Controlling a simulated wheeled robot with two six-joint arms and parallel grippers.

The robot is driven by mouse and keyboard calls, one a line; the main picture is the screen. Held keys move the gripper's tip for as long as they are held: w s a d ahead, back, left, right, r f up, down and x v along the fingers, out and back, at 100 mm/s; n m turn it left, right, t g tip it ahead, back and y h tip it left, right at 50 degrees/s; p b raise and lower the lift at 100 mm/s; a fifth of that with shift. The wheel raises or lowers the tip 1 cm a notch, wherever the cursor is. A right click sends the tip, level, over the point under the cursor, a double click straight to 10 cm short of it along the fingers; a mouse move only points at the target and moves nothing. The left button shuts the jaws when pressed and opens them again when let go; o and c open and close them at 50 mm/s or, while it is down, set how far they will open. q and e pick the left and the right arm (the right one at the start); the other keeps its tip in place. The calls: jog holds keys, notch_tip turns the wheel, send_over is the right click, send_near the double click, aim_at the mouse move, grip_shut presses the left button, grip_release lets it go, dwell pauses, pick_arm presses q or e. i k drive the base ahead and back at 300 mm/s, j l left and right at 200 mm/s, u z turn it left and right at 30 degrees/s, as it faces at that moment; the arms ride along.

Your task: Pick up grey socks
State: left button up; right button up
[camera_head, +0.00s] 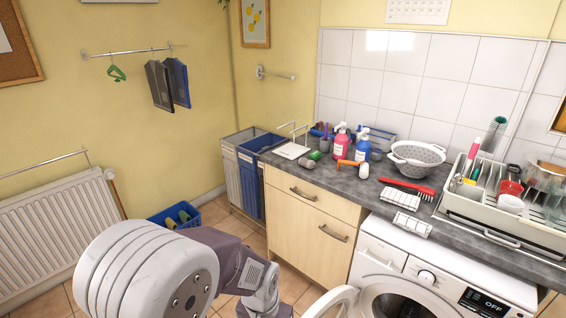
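I cannot clearly pick out grey socks in the head view. A small grey rolled item (306,162) lies on the counter near the pink and blue bottles. It is too small to tell whether it is a sock. Part of my own arm fills the bottom left and hides the floor behind it. Neither gripper shows in this view.
The dark counter (345,187) holds a pink bottle (341,143), a blue bottle (362,147), a colander (416,156), a red brush (407,188) and a dish rack (462,206). A washing machine (432,262) stands below. A blue crate (168,217) sits on the floor.

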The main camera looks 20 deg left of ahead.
aim_at(306, 163)
jog(key=i+j, duration=0.15)
jog(key=j, duration=0.25)
jog(key=i+j, duration=0.1)
jog(key=j, duration=0.35)
jog(key=i+j, duration=0.15)
jog(key=j, duration=0.25)
jog(key=i+j, duration=0.15)
jog(key=j, duration=0.25)
jog(key=i+j, duration=0.1)
jog(key=j, duration=0.3)
